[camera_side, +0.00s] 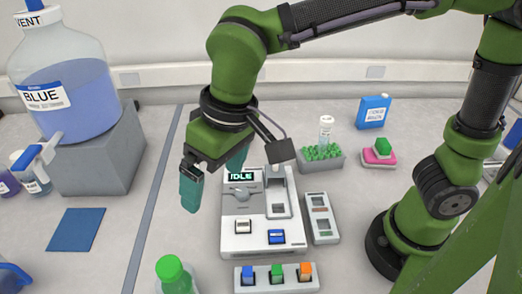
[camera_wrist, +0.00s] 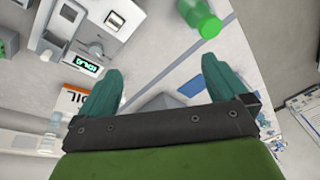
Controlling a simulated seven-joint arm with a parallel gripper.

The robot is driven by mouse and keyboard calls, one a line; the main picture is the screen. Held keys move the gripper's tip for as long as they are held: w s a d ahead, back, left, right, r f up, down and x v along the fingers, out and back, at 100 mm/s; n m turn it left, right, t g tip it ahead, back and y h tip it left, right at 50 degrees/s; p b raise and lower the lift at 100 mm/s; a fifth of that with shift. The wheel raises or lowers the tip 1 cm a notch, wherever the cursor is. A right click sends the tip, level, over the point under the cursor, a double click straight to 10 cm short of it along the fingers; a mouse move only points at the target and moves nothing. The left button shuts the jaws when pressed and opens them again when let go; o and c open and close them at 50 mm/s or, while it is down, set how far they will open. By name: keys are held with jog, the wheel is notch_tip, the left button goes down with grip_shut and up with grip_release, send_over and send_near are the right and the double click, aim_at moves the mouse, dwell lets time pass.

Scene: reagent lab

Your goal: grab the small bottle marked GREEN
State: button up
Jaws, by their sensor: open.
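A bottle with a green cap (camera_side: 174,270) stands at the bottom edge of the side view, partly cut off. It also shows as a green bottle (camera_wrist: 200,17) at the top edge of the wrist view, right of centre. No GREEN marking is readable on it. My gripper (camera_side: 214,180) is in the air left of the white machine, fingers pointing down. In the wrist view my gripper (camera_wrist: 162,70) has its fingers wide apart with nothing between them. The bottle is apart from the fingers, beyond them in the wrist view.
The white machine (camera_side: 238,226) reading IDLE stands beside my gripper. In front is a rack (camera_side: 250,287) with blue, green and orange pieces. A large BLUE bottle (camera_side: 72,100) sits on a grey block (camera_side: 105,165). A blue mat (camera_side: 76,230) lies at left.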

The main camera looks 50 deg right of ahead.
jog(key=h, duration=0.2)
send_near(166, 268)
jog(key=s+r, duration=0.1)
notch_tip(166, 268, up, 3)
jog(key=m, duration=0.3)
jog(key=f, duration=0.4)
jog(key=w+f, duration=0.1)
jog(key=f, duration=0.2)
jog(key=w+f, duration=0.1)
jog(key=f, duration=0.3)
jog(key=shift+w+d+f, duration=0.1)
jog(key=shift+w+f, duration=0.05)
jog(key=shift+f, duration=0.2)
jog(key=shift+w+d+f, duration=0.1)
jog(key=shift+w+f, duration=0.05)
jog(key=shift+f, duration=0.8)
jog(key=shift+w+d+f, duration=0.1)
jog(key=shift+f, duration=0.85)
jog(key=shift+w+d+f, duration=0.1)
jog(key=shift+w+f, duration=0.05)
jog(key=shift+f, duration=0.8)
jog(key=shift+c, duration=0.5)
